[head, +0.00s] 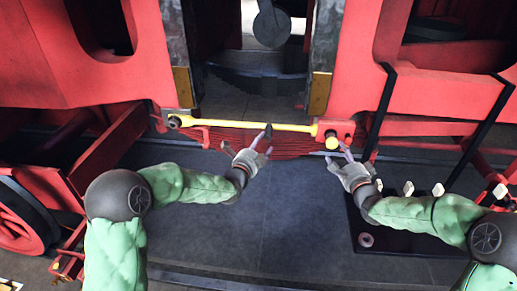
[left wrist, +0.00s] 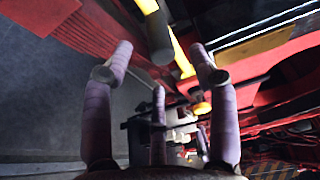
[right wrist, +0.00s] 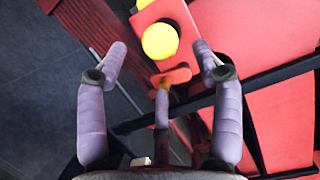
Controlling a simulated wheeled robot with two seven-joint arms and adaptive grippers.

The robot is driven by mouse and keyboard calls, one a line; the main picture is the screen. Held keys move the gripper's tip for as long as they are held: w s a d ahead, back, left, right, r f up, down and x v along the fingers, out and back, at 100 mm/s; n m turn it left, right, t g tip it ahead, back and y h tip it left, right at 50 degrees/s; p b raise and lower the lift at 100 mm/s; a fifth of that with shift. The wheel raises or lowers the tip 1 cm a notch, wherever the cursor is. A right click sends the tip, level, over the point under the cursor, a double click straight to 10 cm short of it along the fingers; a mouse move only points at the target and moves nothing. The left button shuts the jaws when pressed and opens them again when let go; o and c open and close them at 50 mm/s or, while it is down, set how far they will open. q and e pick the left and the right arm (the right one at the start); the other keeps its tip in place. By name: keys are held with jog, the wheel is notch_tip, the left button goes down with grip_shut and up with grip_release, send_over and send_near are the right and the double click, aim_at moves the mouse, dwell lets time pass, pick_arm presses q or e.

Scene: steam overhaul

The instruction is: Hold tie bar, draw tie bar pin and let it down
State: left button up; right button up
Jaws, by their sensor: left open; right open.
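The yellow tie bar (head: 240,124) spans the gap between two red frame parts, just below the dark opening. A pin with a round yellow head (head: 332,144) sits at its right end; the yellow head also shows in the right wrist view (right wrist: 160,41). My left gripper (head: 257,143) is open beside the bar's right half. In the left wrist view the bar (left wrist: 181,55) passes beyond and between its fingers (left wrist: 165,60), with a dark grip section in front. My right gripper (head: 343,160) is open just below the pin head; its fingers (right wrist: 160,62) hold nothing.
A black mat (head: 395,240) with several pale blocks and a small ring (head: 366,240) lies at the lower right. Black straps (head: 380,110) slant in front of the red frame on the right. The grey floor (head: 270,215) between my arms is clear.

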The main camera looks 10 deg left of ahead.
aim_at(265, 138)
pick_arm(q)
jog(key=shift+x, duration=3.5)
grip_shut()
jog(key=shift+r, duration=0.1)
